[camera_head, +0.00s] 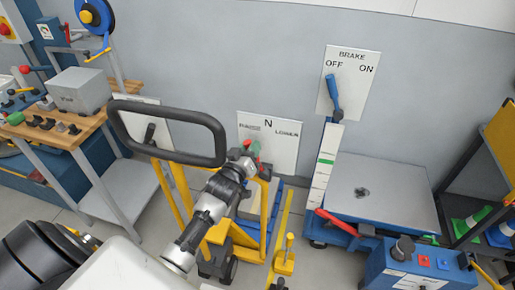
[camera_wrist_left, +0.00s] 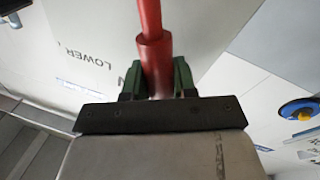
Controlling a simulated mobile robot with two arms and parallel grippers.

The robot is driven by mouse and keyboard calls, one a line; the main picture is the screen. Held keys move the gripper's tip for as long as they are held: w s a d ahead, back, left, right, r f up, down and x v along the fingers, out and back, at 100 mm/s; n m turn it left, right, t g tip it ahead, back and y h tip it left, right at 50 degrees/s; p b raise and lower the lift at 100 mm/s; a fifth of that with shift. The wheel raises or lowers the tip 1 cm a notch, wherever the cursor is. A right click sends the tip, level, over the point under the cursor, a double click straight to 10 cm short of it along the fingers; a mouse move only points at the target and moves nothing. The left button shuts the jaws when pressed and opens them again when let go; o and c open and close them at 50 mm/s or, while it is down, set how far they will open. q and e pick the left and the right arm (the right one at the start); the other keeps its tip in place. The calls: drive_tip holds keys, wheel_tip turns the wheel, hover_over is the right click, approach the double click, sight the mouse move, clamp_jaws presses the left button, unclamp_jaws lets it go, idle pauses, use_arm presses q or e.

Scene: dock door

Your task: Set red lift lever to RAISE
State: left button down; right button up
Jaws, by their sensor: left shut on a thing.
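The red lift lever (camera_wrist_left: 151,45) rises between the green fingers of my left gripper (camera_wrist_left: 158,80) in the left wrist view. The gripper is shut on it. In the head view my left gripper (camera_head: 253,158) covers most of the lever, and only a bit of red (camera_head: 254,147) shows, left of and below the N. The white plate (camera_head: 285,152) behind carries RAISE on the left, N at the top middle and LOWER on the right. The lever's exact setting is hard to tell. My right gripper is not in view.
A black handle loop (camera_head: 216,128) on a yellow frame stands just left of my left arm. A brake plate (camera_head: 350,92) with a blue lever (camera_head: 333,95) is to the right. A blue-framed platform scale (camera_head: 385,195) stands below it. A wooden workbench (camera_head: 85,128) is at left.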

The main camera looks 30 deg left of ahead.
use_arm(q)
drive_tip(key=shift+s+a+f+n+t+b, duration=0.15)
drive_tip(key=shift+a+f+n, duration=0.15)
drive_tip(key=shift+a+n, duration=0.3)
drive_tip(key=shift+s+a+f+n+t+b, duration=0.15)
drive_tip(key=shift+a+f+n, duration=0.2)
drive_tip(key=shift+n, duration=0.45)
drive_tip(key=c, duration=0.9)
unclamp_jaws()
drive_tip(key=shift+a, duration=0.15)
drive_tip(key=shift+s, duration=0.1)
drive_tip(key=s, duration=0.3)
drive_tip(key=s+b, duration=0.1)
drive_tip(key=s, duration=0.3)
drive_tip(key=s+d+f, duration=0.1)
drive_tip(key=s, duration=0.2)
drive_tip(key=shift+s+f+b, duration=0.1)
drive_tip(key=shift+s+b, duration=0.15)
drive_tip(key=shift+b, duration=0.05)
